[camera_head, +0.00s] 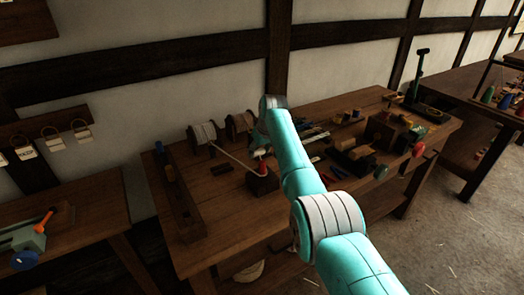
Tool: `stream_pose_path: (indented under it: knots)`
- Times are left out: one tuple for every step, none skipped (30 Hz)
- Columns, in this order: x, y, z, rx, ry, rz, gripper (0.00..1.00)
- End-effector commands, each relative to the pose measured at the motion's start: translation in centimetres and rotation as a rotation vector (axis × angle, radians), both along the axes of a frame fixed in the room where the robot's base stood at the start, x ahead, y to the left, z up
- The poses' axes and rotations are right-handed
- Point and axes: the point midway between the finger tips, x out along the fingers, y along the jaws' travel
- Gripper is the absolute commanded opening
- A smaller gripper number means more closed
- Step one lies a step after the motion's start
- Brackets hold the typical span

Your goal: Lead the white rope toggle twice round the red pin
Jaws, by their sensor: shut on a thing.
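My gripper (258,146) is at the end of my teal arm, over the middle of the workbench, and points down. It is shut on the white rope toggle, which is small and mostly hidden at the fingertips. The white rope (232,158) runs from a spool (202,134) at the left down to the right, toward a dark wooden block (263,181). The red pin (262,168) stands on this block, just below my gripper. Whether the rope lies around the pin or only beside it, I cannot tell.
The workbench (215,215) has clear wood in front of the block. A long dark tray (172,195) lies at the left. Several blocks and coloured tools crowd the right side. My arm hides part of the bench.

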Motion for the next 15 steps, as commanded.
stream_pose_path:
  knots:
    - [-0.2, 0.4, 0.0, 0.0, 0.0, 0.002, 0.42]
    - [-0.2, 0.6, -0.1, -0.001, 0.0, 0.002, 0.42]
    - [-0.3, 0.9, -0.1, 0.0, -0.001, 0.003, 0.42]
    - [-0.4, 1.2, -0.1, 0.0, -0.001, 0.002, 0.42]
    - [-0.5, 1.4, -0.1, 0.0, -0.001, 0.002, 0.42]
    - [-0.7, 1.7, -0.1, 0.0, -0.001, 0.001, 0.42]
    - [-0.7, 1.9, 0.0, 0.0, -0.001, 0.001, 0.42]
    - [-0.8, 2.1, 0.0, 0.0, -0.001, 0.001, 0.42]
    - [-0.9, 2.4, 0.0, 0.0, -0.001, 0.002, 0.42]
    - [-1.0, 2.6, 0.0, 0.0, -0.001, 0.002, 0.42]
    - [-1.1, 2.8, 0.0, -0.001, 0.0, 0.002, 0.42]
    - [-1.2, 2.9, -0.1, -0.001, 0.0, 0.002, 0.42]
    - [-1.2, 3.0, -0.1, 0.0, 0.0, 0.001, 0.42]
    - [-1.3, 3.1, -0.1, 0.0, 0.0, 0.001, 0.42]
    - [-1.4, 3.2, -0.1, 0.0, 0.0, 0.001, 0.42]
